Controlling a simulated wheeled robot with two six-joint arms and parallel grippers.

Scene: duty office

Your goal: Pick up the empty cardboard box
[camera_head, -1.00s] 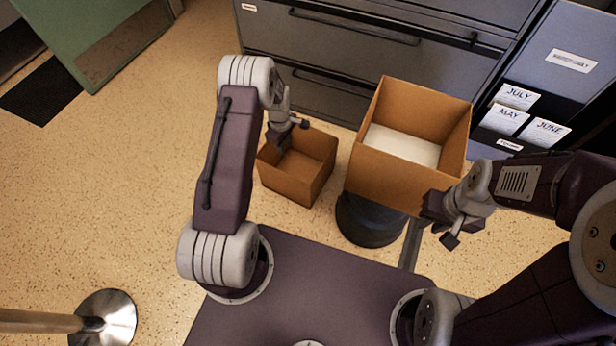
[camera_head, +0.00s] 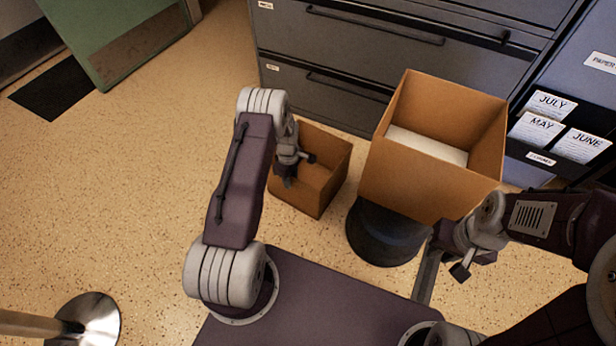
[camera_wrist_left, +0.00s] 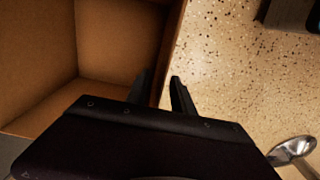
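The empty cardboard box (camera_head: 325,188) is small, brown and open-topped, and stands on the floor in the head view. Its bare inside shows in the left wrist view (camera_wrist_left: 110,40). My left gripper (camera_head: 288,182) is at the box's left side. In the left wrist view my left gripper (camera_wrist_left: 160,88) has its fingers apart, one on the inner side of the wall and one over the outer side. I cannot tell whether they touch the wall. My right gripper (camera_head: 447,256) is open and empty, in front of the larger box. My left arm hides part of the small box.
A larger cardboard box (camera_head: 415,180) holding something white (camera_head: 425,146) sits on a dark round bin (camera_head: 382,240). Grey filing cabinets (camera_head: 350,60) stand behind. A metal post base (camera_head: 92,318) is at lower left.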

